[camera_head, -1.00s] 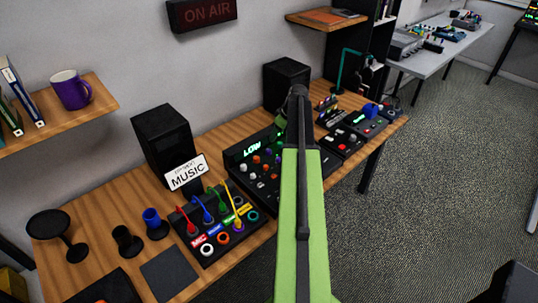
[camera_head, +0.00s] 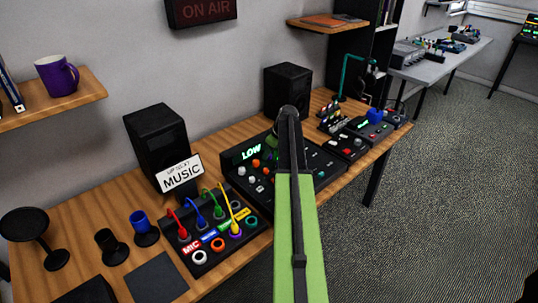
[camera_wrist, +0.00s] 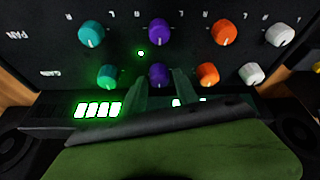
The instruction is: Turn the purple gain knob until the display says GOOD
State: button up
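The mixer's lit display (camera_head: 251,153) reads LOW in green in the head view. The wrist view shows two rows of knobs in teal, purple, orange and white. The lower purple knob (camera_wrist: 158,74), in the row with the gain label, is just beyond my fingertips. The upper purple knob (camera_wrist: 159,31) is farther up the panel. My gripper (camera_wrist: 164,80) is open, its two fingers apart with a narrow gap. I cannot tell whether they touch the knob. In the head view my arm hides much of the mixer (camera_head: 262,194) and the purple knobs.
A box with colored cables (camera_head: 210,238) stands left of the mixer. A MUSIC sign (camera_head: 180,175) and two black speakers (camera_head: 157,144) stand behind. More control boxes (camera_head: 346,144) sit to the right on the desk. The floor at right is clear.

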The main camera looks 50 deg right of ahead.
grip_shut()
jog(key=m, duration=0.1)
jog(key=m+h, duration=0.1)
jog(key=shift+a+m, duration=0.2)
jog(key=shift+m, duration=0.1)
jog(key=shift+d+m+h, duration=0.1)
jog(key=shift+m+h, duration=0.3)
jog(key=shift+m, duration=0.7)
jog(key=shift+o, duration=1.8)
grip_release()
jog(key=p+v, duration=1.6)
jog(key=v, duration=0.1)
jog(key=shift+w+r, duration=0.2)
jog(key=shift+r, duration=0.15)
